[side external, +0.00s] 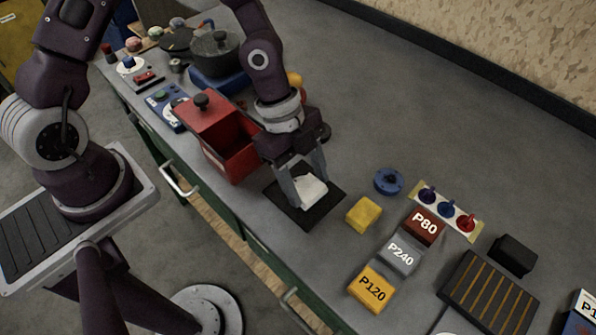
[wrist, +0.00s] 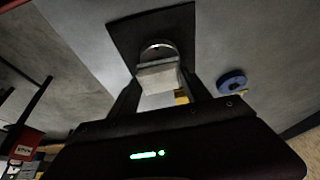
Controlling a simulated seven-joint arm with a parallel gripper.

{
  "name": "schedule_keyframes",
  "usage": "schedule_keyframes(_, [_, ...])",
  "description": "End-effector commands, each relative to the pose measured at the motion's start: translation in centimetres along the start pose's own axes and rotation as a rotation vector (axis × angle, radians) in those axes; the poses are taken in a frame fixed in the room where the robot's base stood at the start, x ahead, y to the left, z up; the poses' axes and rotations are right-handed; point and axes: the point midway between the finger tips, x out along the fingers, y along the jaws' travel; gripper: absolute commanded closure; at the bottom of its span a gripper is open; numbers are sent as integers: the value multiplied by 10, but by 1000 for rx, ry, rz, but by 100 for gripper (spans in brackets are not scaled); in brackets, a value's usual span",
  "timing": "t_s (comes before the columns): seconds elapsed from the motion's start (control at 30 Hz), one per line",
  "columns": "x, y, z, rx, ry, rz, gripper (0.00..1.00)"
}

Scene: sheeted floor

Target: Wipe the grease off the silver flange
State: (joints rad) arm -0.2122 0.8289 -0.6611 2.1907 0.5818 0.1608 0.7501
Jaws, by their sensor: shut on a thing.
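My gripper (side external: 308,184) is shut on a white wiping pad or cloth (side external: 312,190), low over a dark square mat (side external: 292,216) on the bench. In the wrist view the white pad (wrist: 158,78) sits between the fingers. Just beyond it shows the rounded rim of a silver piece, seemingly the silver flange (wrist: 158,47), on the dark mat (wrist: 120,28). The pad hides much of the flange, and I cannot tell whether they touch. In the side view the flange is hidden behind the pad and fingers. No grease can be made out.
A red open box (side external: 228,160) stands left of the mat. A yellow sponge-like block (side external: 364,214), a blue round part (side external: 388,181) and labelled blocks P80 (side external: 424,226), P240 (side external: 402,254) and P120 (side external: 372,290) lie to its right.

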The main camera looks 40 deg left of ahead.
Motion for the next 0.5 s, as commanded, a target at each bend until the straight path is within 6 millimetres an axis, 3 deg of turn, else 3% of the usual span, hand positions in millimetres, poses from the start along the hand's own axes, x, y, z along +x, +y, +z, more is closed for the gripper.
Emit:
schedule_keyframes(0.2, [9, 1, -19, 1, 1, 1, 82])
schedule_keyframes(0.33, [-14, -1, -26, -1, 2, -5, 82])
schedule_keyframes(0.5, [-26, 0, -31, -1, 0, -1, 82])
